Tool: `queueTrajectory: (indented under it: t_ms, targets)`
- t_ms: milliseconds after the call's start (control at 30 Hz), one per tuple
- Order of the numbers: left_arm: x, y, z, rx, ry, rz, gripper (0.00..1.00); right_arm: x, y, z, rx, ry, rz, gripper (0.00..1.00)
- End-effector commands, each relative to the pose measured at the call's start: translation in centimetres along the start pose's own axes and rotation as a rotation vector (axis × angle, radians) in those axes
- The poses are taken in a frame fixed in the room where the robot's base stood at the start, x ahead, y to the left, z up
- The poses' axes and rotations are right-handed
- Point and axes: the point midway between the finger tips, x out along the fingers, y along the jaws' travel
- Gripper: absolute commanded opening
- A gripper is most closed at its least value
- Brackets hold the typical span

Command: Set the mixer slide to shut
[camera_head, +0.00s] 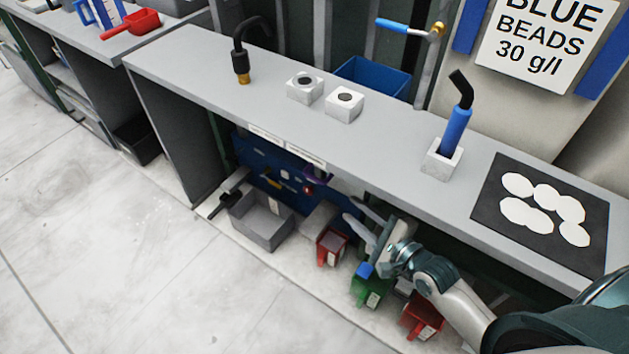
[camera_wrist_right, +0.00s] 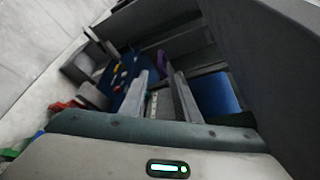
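I cannot single out the mixer slide or its position in either view. A dark blue panel (camera_head: 262,165) with small yellow, red and purple parts stands under the grey bench; it also shows in the right wrist view (camera_wrist_right: 122,72). My right gripper (camera_head: 352,210) is in front of the bench's lower opening, to the right of the panel. Its two fingers (camera_wrist_right: 157,75) are apart, with nothing seen between them, and point toward the space under the bench. My left gripper is in neither view.
The grey bench top (camera_head: 270,110) carries two white blocks (camera_head: 344,104), a blue-handled tool (camera_head: 455,128) in a holder and a black mat (camera_head: 490,204). A grey bin (camera_head: 262,222) and red (camera_head: 331,245) and green (camera_head: 368,291) bins sit below. Open floor (camera_head: 130,250) lies left.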

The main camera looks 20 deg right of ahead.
Motion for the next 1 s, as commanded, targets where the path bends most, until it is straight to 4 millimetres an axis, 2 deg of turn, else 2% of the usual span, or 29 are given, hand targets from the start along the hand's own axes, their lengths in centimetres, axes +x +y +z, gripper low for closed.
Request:
queueTrajectory:
  t_ms: [367,567,767,1000]
  targets:
    - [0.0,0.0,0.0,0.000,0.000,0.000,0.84,0.1,0.0,0.0,0.001,0.000,0.000,0.29]
    - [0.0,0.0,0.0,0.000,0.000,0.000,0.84,1.1,0.0,-0.1,0.000,0.001,-0.001,0.29]
    - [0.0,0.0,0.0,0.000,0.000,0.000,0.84,3.4,-0.1,0.0,0.000,0.000,-0.002,0.29]
    - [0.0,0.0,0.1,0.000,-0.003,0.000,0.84,7.4,0.0,0.0,-0.001,0.000,-0.001,0.29]
